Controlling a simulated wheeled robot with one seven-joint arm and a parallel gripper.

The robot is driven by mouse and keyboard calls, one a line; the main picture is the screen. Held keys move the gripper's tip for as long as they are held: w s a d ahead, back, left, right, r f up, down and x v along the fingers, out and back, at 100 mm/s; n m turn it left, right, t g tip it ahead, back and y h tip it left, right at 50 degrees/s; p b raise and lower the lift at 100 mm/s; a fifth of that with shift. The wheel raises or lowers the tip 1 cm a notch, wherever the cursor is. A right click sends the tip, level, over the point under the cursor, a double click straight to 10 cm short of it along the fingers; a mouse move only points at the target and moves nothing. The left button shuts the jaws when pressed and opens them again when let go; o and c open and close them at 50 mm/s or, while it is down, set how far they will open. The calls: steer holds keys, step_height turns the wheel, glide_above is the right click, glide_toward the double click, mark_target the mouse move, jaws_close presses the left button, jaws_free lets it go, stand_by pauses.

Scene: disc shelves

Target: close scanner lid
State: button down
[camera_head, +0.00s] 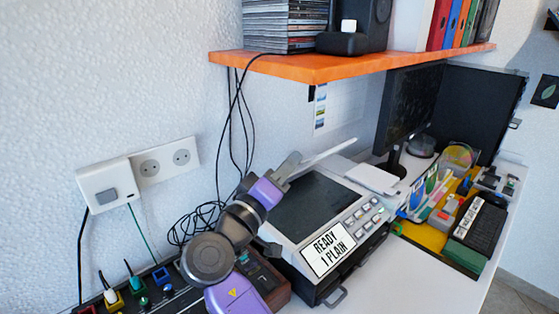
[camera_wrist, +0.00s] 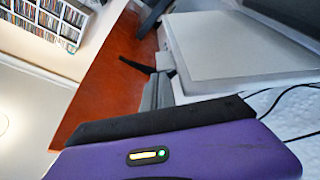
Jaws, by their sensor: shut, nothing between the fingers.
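The scanner (camera_head: 336,219) sits on the white desk, its dark glass (camera_head: 310,205) uncovered and its buttons and "READY 1 PLAIN" label facing front. A thin white slab, apparently the raised scanner lid (camera_head: 325,152), shows nearly edge-on above the back of the glass. In the wrist view the lid looks like a broad pale panel (camera_wrist: 235,42). My gripper (camera_head: 287,166) is shut and empty at the lid's left end, above the glass. Its grey finger (camera_wrist: 157,92) appears close beside the lid's edge in the wrist view; I cannot tell whether they touch.
An orange shelf (camera_head: 335,67) with discs and binders overhangs the scanner. Black cables (camera_head: 232,130) hang at the left near my arm. A monitor (camera_head: 406,105) and a cluttered yellow tray (camera_head: 422,238) stand to the right. The front desk (camera_head: 400,282) is clear.

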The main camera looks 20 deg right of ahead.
steer(key=shift+s+d+f+b, duration=0.2)
steer(key=shift+s+f, duration=0.3)
steer(key=shift+f, duration=0.05)
steer(key=shift+s+d+f+b, duration=0.15)
steer(key=shift+s+f, duration=0.35)
